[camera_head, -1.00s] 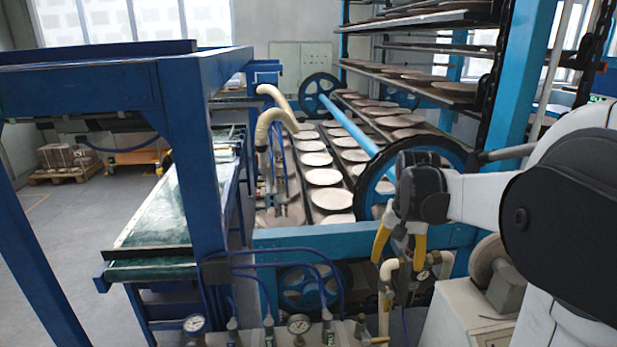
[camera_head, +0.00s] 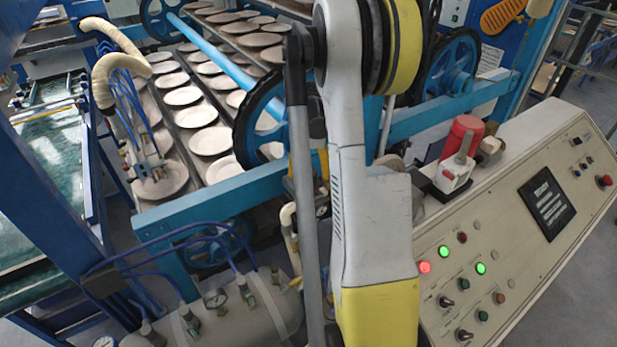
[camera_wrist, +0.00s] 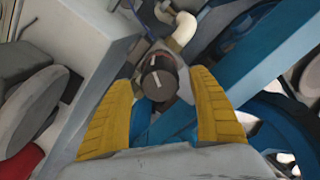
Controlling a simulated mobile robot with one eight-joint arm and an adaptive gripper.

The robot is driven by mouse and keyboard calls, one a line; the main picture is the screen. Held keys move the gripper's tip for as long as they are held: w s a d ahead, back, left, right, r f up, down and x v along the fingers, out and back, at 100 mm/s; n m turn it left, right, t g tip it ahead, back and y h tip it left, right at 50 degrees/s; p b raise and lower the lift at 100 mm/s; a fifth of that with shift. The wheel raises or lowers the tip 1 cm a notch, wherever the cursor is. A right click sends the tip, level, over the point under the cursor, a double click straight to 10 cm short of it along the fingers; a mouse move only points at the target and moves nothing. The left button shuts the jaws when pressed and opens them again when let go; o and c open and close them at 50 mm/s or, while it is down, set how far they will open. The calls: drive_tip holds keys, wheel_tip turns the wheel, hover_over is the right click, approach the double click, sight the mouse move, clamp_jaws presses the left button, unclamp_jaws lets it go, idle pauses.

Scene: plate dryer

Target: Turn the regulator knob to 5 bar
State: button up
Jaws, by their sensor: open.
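The regulator knob (camera_wrist: 157,84) is dark and round with a pale line across its face. In the wrist view it sits between the two yellow fingers of my gripper (camera_wrist: 161,82), just beyond or level with their tips. The fingers are spread, with a visible gap on each side of the knob. I cannot tell whether either finger touches it. In the head view my arm covers the knob and most of the gripper. A gauge (camera_head: 322,211) shows only in part beside the arm, and its reading is not legible.
A pale curved pipe (camera_wrist: 184,30) rises behind the knob. A blue beam (camera_wrist: 245,65) runs close on the right. In the head view, a control panel (camera_head: 520,215) with lit buttons stands at right and a pale tank (camera_head: 250,318) with gauges at lower left.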

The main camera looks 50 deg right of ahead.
drive_tip(key=shift+f, duration=0.9)
drive_tip(key=c, duration=1.2)
drive_tip(key=shift+n, duration=0.3)
drive_tip(key=shift+n+b, duration=1.15)
drive_tip(key=shift+n, duration=0.05)
drive_tip(key=shift+n+b, duration=0.7)
drive_tip(key=shift+n, duration=0.7)
